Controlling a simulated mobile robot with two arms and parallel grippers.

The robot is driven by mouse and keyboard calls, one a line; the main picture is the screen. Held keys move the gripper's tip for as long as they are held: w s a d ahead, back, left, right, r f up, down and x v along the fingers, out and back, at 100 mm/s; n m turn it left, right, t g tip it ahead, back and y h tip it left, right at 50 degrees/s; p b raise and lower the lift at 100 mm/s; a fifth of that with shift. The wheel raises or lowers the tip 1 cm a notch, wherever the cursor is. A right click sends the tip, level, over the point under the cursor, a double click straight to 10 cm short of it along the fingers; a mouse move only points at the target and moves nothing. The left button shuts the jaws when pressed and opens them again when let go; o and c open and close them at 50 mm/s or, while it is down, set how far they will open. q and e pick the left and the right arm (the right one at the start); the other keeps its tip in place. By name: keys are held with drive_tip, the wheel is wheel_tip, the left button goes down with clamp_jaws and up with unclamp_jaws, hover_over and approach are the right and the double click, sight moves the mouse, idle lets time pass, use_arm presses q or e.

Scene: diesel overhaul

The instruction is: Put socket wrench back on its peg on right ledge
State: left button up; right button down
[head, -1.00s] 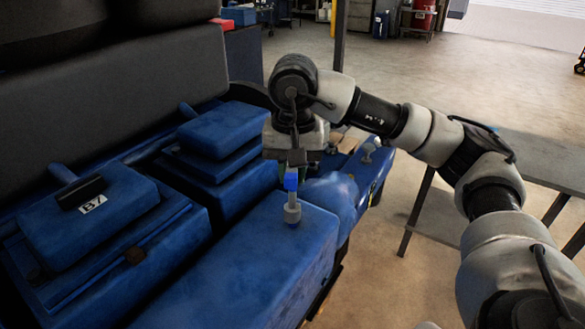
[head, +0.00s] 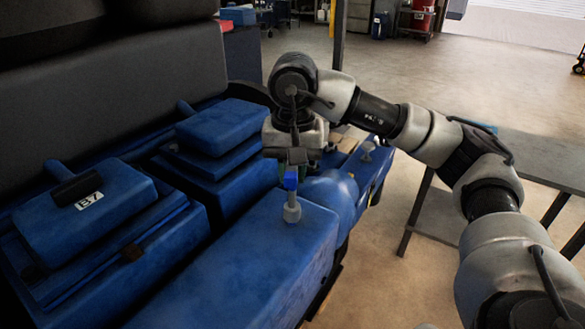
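An upright tool-like piece with a blue top and a grey shaft widening at its base (head: 292,207) stands at or just above the blue ledge (head: 255,250) on the right side of the engine. I take it for the socket wrench; a peg under it cannot be made out. My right gripper (head: 296,160) points down directly over its blue top, at or very near contact. The fingers are small and dark, so I cannot tell whether they are shut on it. My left gripper is out of view.
Blue engine covers, one labelled B7 (head: 88,200), lie left of the ledge. A small grey fitting (head: 367,150) stands on the blue part farther back. A grey table (head: 540,158) stands at right, with open floor between.

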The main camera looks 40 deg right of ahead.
drive_tip(key=shift+f+b, duration=0.55)
drive_tip(key=shift+f, duration=0.2)
drive_tip(key=shift+c, duration=1.9)
unclamp_jaws()
drive_tip(key=shift+r, duration=0.1)
drive_tip(key=shift+r, duration=0.1)
wheel_tip(320, 180, up, 9)
drive_tip(key=p, duration=0.6)
